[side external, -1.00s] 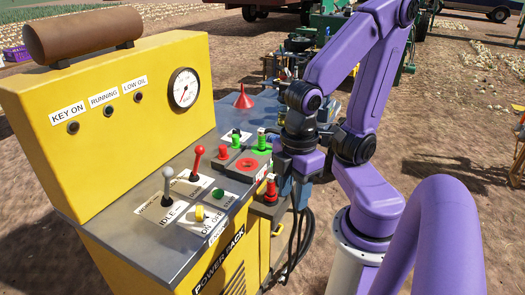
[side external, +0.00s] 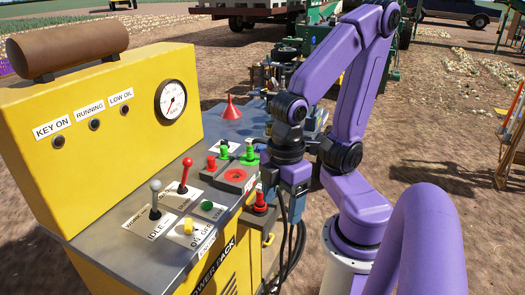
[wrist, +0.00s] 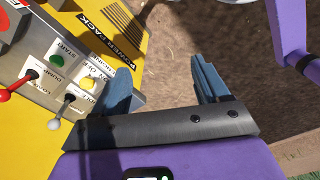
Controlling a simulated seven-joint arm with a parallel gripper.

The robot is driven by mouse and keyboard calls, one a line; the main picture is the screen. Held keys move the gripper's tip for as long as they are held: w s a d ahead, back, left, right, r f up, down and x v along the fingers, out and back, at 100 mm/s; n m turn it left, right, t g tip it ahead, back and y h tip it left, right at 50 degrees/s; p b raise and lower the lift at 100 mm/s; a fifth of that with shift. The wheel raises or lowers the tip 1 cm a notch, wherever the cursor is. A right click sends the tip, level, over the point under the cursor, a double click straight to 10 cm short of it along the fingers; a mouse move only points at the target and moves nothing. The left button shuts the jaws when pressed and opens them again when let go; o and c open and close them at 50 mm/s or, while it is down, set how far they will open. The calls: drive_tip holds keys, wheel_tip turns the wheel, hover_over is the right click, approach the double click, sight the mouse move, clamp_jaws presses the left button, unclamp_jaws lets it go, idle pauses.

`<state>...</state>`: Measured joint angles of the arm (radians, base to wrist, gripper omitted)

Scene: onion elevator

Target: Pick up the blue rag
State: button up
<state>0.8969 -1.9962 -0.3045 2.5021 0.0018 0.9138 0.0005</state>
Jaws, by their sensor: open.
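I cannot make out a blue rag in either current view. My gripper (side external: 294,207) points down beside the right edge of the yellow power pack in the side view. In the wrist view my gripper (wrist: 162,82) has its two blue fingers spread wide apart, with nothing between them but brown ground and shadow. The left finger is close to the yellow panel of the power pack (wrist: 128,30).
The power pack's grey top carries a red-knobbed lever (side external: 184,175), a grey-knobbed lever (side external: 155,197), a yellow switch (side external: 188,227) and a red funnel (side external: 231,109). Hoses (side external: 296,250) hang by its right side. Open dirt lies to the right.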

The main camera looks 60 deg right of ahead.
drive_tip(key=w+r+n, duration=0.1)
drive_tip(key=w+r, duration=0.1)
drive_tip(key=w, duration=1.3)
drive_tip(key=w+d+n, duration=0.2)
drive_tip(key=w+d, duration=1.5)
drive_tip(key=d, duration=0.5)
drive_tip(key=n, duration=0.2)
hover_over(263, 146)
wheel_tip(263, 146, down, 5)
wheel_tip(263, 146, down, 17)
drive_tip(key=shift+w+r, duration=0.1)
